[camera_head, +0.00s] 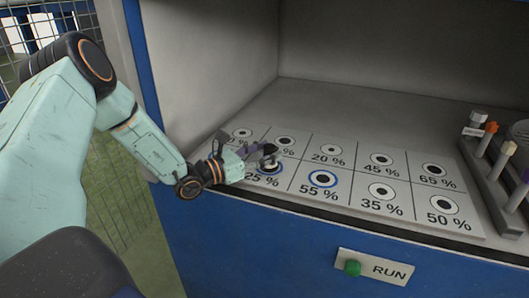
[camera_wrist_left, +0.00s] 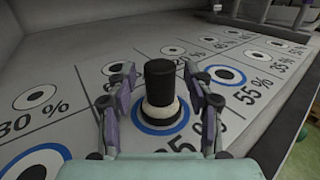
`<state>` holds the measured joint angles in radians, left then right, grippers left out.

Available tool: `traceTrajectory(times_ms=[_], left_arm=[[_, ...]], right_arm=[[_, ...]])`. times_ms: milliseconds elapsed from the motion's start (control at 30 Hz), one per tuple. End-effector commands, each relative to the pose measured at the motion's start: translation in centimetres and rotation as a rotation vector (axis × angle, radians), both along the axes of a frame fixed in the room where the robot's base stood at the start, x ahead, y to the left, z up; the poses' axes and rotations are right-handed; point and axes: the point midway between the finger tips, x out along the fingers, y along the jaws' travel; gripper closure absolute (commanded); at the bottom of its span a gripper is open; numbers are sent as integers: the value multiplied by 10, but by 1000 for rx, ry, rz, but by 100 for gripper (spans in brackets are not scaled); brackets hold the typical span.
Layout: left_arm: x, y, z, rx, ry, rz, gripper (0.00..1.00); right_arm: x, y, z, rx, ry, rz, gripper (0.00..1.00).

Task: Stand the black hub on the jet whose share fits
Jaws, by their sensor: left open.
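The black hub (camera_wrist_left: 160,80), a black cylinder on a pale lower part, stands upright on a blue-ringed jet (camera_wrist_left: 180,121). In the head view this jet is the one marked 25 % (camera_head: 262,181), and the hub there is largely covered by my gripper. My left gripper (camera_wrist_left: 160,100) is open, with one finger on each side of the hub; I cannot tell whether they touch it. In the head view my left gripper (camera_head: 262,155) reaches in low over the panel. Another blue-ringed jet (camera_head: 323,178) is marked 55 % and is bare. My right gripper is not in view.
The light panel also carries plain jets, such as 35 % (camera_head: 381,191), 50 % (camera_head: 440,204) and 45 % (camera_head: 381,159). A rack (camera_head: 492,195) with several coloured-top pegs stands at the right. A green button (camera_head: 352,268) marked RUN is on the blue front. Walls enclose the back and left.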

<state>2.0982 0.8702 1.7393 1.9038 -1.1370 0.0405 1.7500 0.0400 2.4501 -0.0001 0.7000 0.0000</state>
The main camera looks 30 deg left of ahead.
Motion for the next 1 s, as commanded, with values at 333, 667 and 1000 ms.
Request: traceTrajectory(times_ms=[333, 667, 1000], left_arm=[[-19, 10, 5, -4, 1, 5, 48], [-61, 27, 6, -4, 0, 6, 48], [-99, 42, 6, -1, 0, 3, 48]], right_arm=[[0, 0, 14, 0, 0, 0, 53], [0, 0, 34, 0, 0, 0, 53], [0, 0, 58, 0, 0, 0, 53]])
